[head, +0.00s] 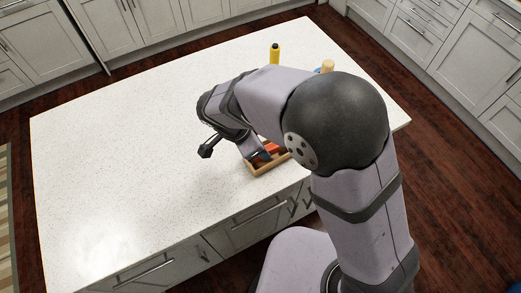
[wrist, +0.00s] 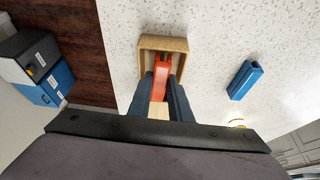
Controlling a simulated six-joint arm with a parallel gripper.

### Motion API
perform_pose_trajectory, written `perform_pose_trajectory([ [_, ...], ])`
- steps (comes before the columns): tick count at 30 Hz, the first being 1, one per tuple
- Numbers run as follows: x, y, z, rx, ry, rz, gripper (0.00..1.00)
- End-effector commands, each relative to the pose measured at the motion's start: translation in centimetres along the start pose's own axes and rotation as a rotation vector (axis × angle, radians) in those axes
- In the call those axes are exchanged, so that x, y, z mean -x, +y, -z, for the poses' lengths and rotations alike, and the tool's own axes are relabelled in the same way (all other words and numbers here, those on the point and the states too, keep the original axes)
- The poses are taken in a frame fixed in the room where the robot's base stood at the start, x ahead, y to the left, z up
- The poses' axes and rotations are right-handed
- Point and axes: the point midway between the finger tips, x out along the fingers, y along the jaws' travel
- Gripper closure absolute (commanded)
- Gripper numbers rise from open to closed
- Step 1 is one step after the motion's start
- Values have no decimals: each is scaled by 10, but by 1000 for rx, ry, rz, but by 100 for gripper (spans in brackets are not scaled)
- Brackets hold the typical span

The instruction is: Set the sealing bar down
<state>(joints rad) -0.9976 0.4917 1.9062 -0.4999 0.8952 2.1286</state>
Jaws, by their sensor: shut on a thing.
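An orange-red bar (wrist: 162,68), which I take to be the sealing bar, is between the fingers of my gripper (wrist: 161,80) in the wrist view. My gripper is shut on it. The bar lies within the outline of a shallow wooden tray (wrist: 184,44); I cannot tell whether it touches the tray floor. In the head view the tray (head: 259,170) sits near the counter's front edge, with my gripper (head: 262,156) over it and some of the red bar (head: 271,147) showing. My arm hides part of the tray there.
A blue bar (wrist: 245,80) lies on the white counter (head: 130,150) to the tray's right in the wrist view. A yellow cylinder with a dark top (head: 274,56) and a wooden-topped thing (head: 327,66) stand farther back. The counter's left side is clear.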

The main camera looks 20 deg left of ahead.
Motion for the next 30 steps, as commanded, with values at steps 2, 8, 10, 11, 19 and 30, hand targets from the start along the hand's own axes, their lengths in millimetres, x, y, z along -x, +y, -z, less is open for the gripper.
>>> perform_pose_trajectory([
  [2,-8,0,-3,1,1,-3,100],
  [8,-20,0,-8,0,1,0,100],
  [10,-20,0,-8,0,0,0,100],
  [11,-20,0,-8,0,0,0,100],
  [19,-24,0,-10,-1,0,1,100],
  [30,-22,0,-9,-1,0,1,74],
])
